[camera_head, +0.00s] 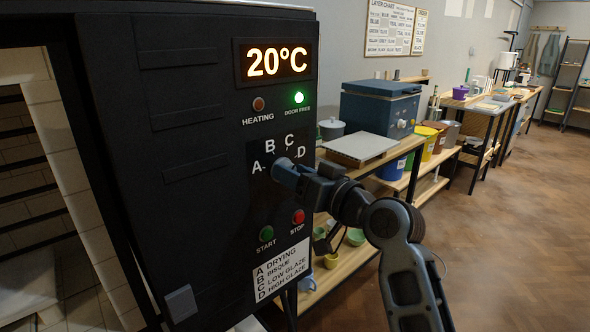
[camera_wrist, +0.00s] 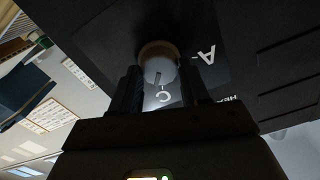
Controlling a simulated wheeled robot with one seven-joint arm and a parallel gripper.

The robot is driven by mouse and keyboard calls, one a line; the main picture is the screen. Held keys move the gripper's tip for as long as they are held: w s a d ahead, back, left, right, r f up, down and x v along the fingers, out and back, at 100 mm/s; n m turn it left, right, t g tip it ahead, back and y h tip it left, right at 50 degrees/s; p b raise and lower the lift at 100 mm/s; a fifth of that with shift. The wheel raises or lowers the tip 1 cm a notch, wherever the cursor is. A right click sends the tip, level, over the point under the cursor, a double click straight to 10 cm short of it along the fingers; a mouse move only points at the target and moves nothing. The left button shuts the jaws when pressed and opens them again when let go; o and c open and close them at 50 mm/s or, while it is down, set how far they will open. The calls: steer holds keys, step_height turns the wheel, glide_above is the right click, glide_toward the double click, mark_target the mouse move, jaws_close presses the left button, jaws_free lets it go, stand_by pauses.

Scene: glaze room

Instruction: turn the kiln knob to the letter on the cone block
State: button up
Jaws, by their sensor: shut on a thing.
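The kiln's black control panel (camera_head: 190,215) fills the left half of the head view. Letters A, B, C and D (camera_head: 300,152) arc above its knob, which my gripper (camera_head: 283,172) largely hides there. In the wrist view the round grey knob (camera_wrist: 158,58) sits between the two fingers of my gripper (camera_wrist: 160,76), shut on it. A short dark line on the C side of the knob points towards the C (camera_wrist: 163,97); I cannot tell whether it is pointer or dial tick. A (camera_wrist: 208,55) is to the right; B is hidden. I cannot make out a cone block.
The display (camera_head: 276,63) reads 20°C, and the DOOR FREE lamp (camera_head: 298,97) is green. START (camera_head: 266,233) and STOP (camera_head: 298,217) buttons sit below the knob. A legend label (camera_head: 281,272) lists A to D. A bench (camera_head: 345,268) stands behind; floor at right is clear.

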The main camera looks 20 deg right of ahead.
steer(key=m+p, duration=0.2)
steer(key=m, duration=0.3)
steer(key=shift+d+p, duration=0.15)
steer(key=shift+p, duration=0.25)
steer(key=shift+m, duration=0.3)
steer(key=o, duration=1)
steer(key=shift+f, duration=0.1)
steer(key=b+v, duration=0.1)
steer(key=v, duration=0.6)
steer(key=shift+s, duration=0.3)
